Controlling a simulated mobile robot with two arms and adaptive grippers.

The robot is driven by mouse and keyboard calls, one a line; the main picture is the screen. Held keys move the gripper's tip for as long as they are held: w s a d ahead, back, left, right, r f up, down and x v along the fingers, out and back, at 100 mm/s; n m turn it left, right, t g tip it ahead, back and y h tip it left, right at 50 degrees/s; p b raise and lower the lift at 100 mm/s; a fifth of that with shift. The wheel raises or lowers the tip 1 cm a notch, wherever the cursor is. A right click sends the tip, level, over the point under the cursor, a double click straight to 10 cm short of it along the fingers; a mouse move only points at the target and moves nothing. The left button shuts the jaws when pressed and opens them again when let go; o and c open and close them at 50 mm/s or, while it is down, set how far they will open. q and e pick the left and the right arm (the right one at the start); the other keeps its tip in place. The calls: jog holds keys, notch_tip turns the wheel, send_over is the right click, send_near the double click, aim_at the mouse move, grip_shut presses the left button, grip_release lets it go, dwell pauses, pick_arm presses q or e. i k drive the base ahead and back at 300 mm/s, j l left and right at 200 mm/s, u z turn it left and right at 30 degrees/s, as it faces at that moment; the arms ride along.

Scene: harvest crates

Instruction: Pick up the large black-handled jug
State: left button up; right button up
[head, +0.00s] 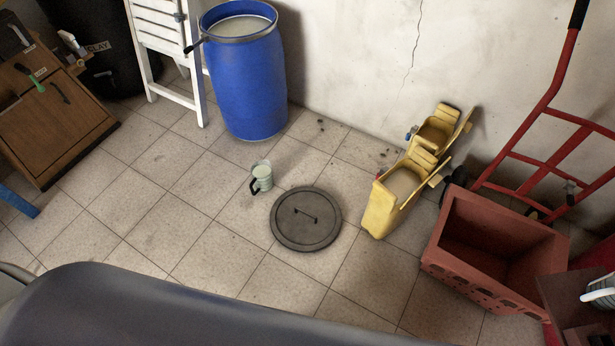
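A jug (262,176) with a black handle stands upright on the tiled floor near the middle of the head view. Its body is pale and looks clear or whitish, and the handle is on its lower left side. It stands just behind and left of a round dark lid, with a small gap that is hard to judge. Neither of my grippers shows in the head view.
A dark round lid (306,219) lies on the floor. A blue barrel (246,85) stands behind the jug. A yellow mop bucket (385,208), a reddish crate (470,278) and a red hand truck (549,92) are at right. A wooden cabinet (60,125) is at left. The floor left of the jug is clear.

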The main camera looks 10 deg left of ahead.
aim_at(261, 171)
jog(key=i+j+z, duration=0.15)
jog(key=j+z, duration=0.25)
jog(key=i+j+z, duration=0.1)
jog(key=j+z, duration=0.3)
jog(key=i+j+z, duration=0.1)
jog(key=j+z, duration=0.55)
jog(key=z, duration=0.2)
jog(key=k+j+z, duration=0.1)
jog(key=j+z, duration=0.3)
